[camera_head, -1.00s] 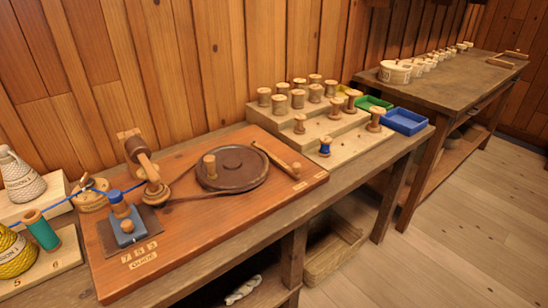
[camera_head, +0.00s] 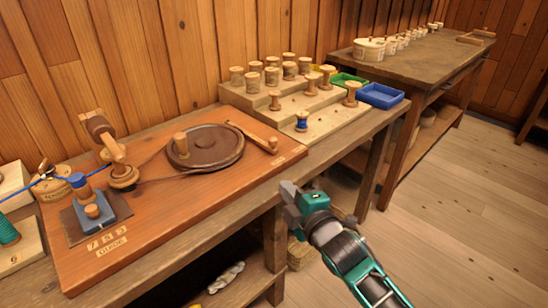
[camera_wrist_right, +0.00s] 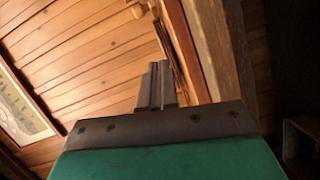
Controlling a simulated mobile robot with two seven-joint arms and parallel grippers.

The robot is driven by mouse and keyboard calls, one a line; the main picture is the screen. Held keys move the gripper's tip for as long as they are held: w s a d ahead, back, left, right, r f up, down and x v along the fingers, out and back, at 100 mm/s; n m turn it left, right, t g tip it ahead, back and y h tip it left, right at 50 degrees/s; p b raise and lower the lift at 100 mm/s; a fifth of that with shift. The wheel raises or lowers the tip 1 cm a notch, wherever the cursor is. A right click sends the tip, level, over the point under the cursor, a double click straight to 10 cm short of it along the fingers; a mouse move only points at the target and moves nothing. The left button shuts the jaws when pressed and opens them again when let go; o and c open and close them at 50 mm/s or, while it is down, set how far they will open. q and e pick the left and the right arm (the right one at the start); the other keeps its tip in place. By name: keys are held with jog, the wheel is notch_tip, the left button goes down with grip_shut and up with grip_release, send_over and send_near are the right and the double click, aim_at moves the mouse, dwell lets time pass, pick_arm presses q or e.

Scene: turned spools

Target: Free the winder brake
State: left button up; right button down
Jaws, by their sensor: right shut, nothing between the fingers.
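The winder is a dark round wheel (camera_head: 205,146) with an upright wooden peg, set on a reddish-brown board. A pale wooden lever (camera_head: 252,136) lies beside the wheel's right edge; I take it for the brake. My right gripper (camera_head: 291,194) is shut and empty, in front of the bench edge, apart from the lever. Its closed fingers also show in the right wrist view (camera_wrist_right: 157,85). My left gripper is not in view.
A blue guide block (camera_head: 88,207) and a tilted wooden arm (camera_head: 103,137) stand on the board's left. A stepped rack (camera_head: 318,110) of spools, with a blue tray (camera_head: 382,96), stands right of the board. A second bench is farther back. Floor at right is clear.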

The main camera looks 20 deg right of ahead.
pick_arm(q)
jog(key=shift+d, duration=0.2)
pick_arm(e)
jog(key=shift+w+d+r+n+t, duration=0.2)
jog(key=shift+w+r+n+t, duration=0.1)
jog(key=shift+w+r+n, duration=0.6)
jog(key=w, duration=0.3)
jog(key=w+b, duration=0.1)
jog(key=w, duration=0.2)
jog(key=w+a+b, duration=0.1)
jog(key=w, duration=0.2)
jog(key=shift+w+f, duration=0.1)
jog(key=shift+f, duration=0.2)
jog(key=w+d, duration=0.2)
jog(key=shift+w+f, duration=0.1)
jog(key=shift+w, duration=0.3)
jog(key=shift+w+d+b, duration=0.3)
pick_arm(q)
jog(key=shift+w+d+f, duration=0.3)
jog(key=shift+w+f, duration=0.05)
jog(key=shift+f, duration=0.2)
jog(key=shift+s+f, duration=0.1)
